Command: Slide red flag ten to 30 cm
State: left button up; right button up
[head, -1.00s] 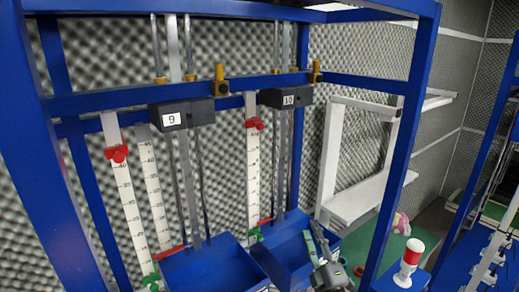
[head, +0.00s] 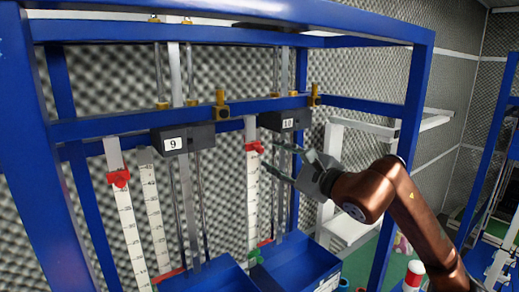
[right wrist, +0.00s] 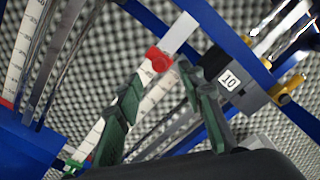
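The red flag of station ten (head: 254,146) sits near the top of a white ruler (head: 252,190), left of the black block labelled 10 (head: 288,121). It also shows in the right wrist view (right wrist: 158,61), beyond and between the fingers. My right gripper (head: 273,158) is open and empty, just right of the flag and ruler. Its green fingers (right wrist: 165,105) are spread apart in the wrist view. No contact with the flag shows. The ruler's numbers are too small to read surely. My left gripper is not in view.
A second red flag (head: 118,178) is on the ruler by the block labelled 9 (head: 174,139). Blue frame posts and bars (head: 403,150) surround the rulers. Blue bins (head: 297,262) stand below. A green clip (head: 256,257) is low on ruler ten.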

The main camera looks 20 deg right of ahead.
aim_at(262, 149)
jog(key=p+x, duration=0.3)
jog(key=x, duration=0.3)
jog(key=shift+w+a, duration=0.1)
jog(key=shift+w, duration=0.15)
jog(key=shift+w+a+f, duration=0.1)
jog(key=shift+w+a, duration=0.1)
jog(key=shift+w, duration=0.35)
jog(key=shift+c, duration=0.5)
grip_shut()
